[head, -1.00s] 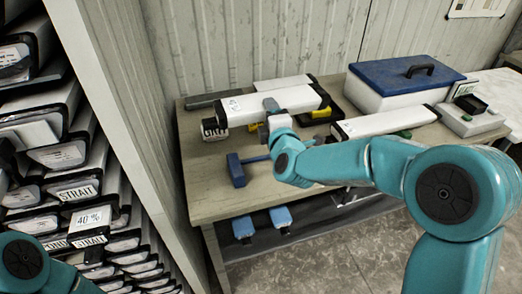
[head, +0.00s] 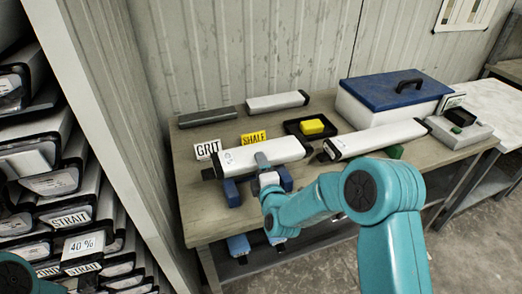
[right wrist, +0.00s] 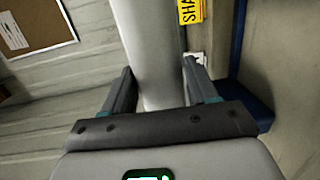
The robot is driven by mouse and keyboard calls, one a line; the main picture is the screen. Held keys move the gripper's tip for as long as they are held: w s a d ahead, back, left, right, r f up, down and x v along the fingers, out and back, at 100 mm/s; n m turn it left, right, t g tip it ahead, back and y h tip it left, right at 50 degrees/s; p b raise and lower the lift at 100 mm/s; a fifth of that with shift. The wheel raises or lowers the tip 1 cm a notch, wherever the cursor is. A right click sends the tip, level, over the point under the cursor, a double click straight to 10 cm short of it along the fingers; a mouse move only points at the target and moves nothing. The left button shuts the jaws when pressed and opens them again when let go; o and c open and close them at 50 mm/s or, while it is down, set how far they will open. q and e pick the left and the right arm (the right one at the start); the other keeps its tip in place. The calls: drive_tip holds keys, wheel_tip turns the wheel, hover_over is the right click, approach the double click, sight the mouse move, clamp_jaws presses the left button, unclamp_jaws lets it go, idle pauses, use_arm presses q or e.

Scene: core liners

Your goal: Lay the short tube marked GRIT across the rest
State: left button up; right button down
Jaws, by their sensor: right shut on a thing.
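A short white tube (head: 238,158) with dark end caps and a small label lies level over the blue rest (head: 231,192), whose blue parts show below the tube's front side. The label is too small to read. My right gripper (head: 265,165) is shut around the tube near its middle. In the right wrist view the tube (right wrist: 148,40) runs between the two fingers of the gripper (right wrist: 158,68). I cannot tell whether the tube bears fully on the rest. A white card marked GRIT (head: 207,149) stands behind the tube's left end. My left gripper is out of view.
A yellow SHALE card (head: 254,138) stands close behind the tube. Another white tube (head: 375,138) lies to the right, before a blue-lidded box (head: 400,88). A black tray (head: 290,127) holds a yellow block (head: 312,127). A tube rack (head: 75,220) stands left.

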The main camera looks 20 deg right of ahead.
wheel_tip(320, 180, down, 5)
drive_tip(key=shift+w+r+p, duration=0.15)
drive_tip(key=shift+r+p, duration=0.05)
drive_tip(key=shift+p, duration=0.1)
drive_tip(key=shift+r, duration=0.1)
drive_tip(key=shift+f+b, duration=0.25)
drive_tip(key=shift+b, duration=0.05)
drive_tip(key=shift+c, duration=2.4)
unclamp_jaws()
drive_tip(key=shift+f, duration=0.15)
drive_tip(key=shift+o, duration=0.9)
drive_tip(key=shift+s, duration=0.25)
